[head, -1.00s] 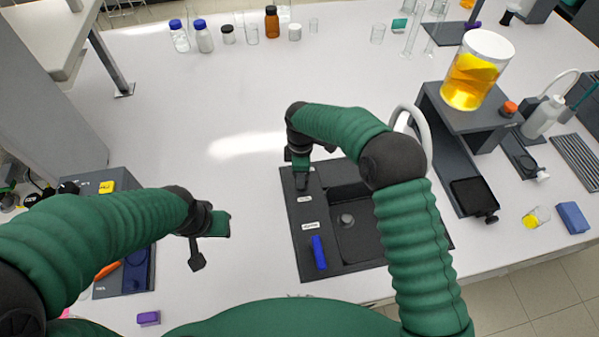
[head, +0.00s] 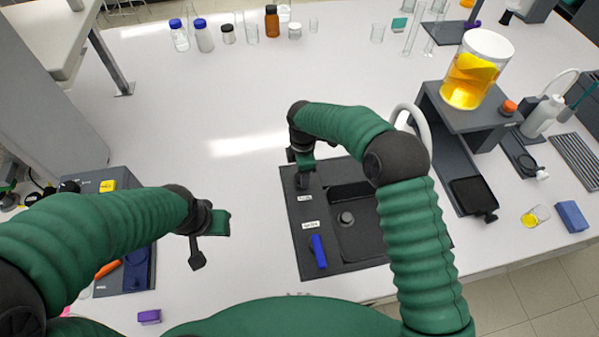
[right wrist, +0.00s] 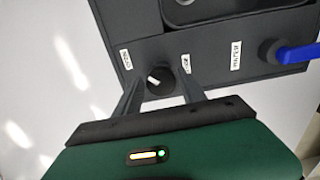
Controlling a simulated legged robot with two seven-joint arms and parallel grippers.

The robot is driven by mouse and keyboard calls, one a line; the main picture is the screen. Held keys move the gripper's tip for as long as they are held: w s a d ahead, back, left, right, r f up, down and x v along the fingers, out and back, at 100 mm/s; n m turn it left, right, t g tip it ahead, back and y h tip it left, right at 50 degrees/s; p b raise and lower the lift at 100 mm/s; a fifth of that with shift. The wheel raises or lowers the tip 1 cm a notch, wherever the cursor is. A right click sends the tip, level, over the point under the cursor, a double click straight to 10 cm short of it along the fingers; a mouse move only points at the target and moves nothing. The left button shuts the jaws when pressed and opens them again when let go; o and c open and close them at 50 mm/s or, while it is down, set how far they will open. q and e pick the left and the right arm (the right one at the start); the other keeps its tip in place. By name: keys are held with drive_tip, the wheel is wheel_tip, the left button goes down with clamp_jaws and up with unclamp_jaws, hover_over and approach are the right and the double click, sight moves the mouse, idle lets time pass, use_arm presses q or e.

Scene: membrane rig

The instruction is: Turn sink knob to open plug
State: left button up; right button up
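The sink knob (right wrist: 158,80) is a round black knob with a white pointer mark. It sits on the dark sink panel between two small white labels in the right wrist view. My right gripper (right wrist: 159,84) is open, with one finger on each side of the knob and narrow gaps showing; contact is not clear. In the head view my right gripper (head: 303,182) is over the upper left part of the sink unit (head: 318,262) and hides the knob. The drain plug (head: 346,218) is in the black basin. My left gripper (head: 197,260) hangs over the table, empty, its fingers unclear.
A blue lever (head: 318,251) stands on the sink panel below the knob; it also shows in the right wrist view (right wrist: 297,53). A white curved faucet (head: 418,125) rises behind my right arm. A shelf with a yellow-filled beaker (head: 475,75) stands right. The table's middle is clear.

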drive_tip(key=shift+o, duration=1)
use_arm(q)
drive_tip(key=shift+w+d, duration=0.1)
drive_tip(key=shift+d, duration=0.2)
drive_tip(key=shift+a+f+b, duration=0.15)
drive_tip(key=shift+f+b, duration=0.8)
use_arm(e)
wheel_tip(320, 180, up, 17)
drive_tip(key=shift+f, duration=0.1)
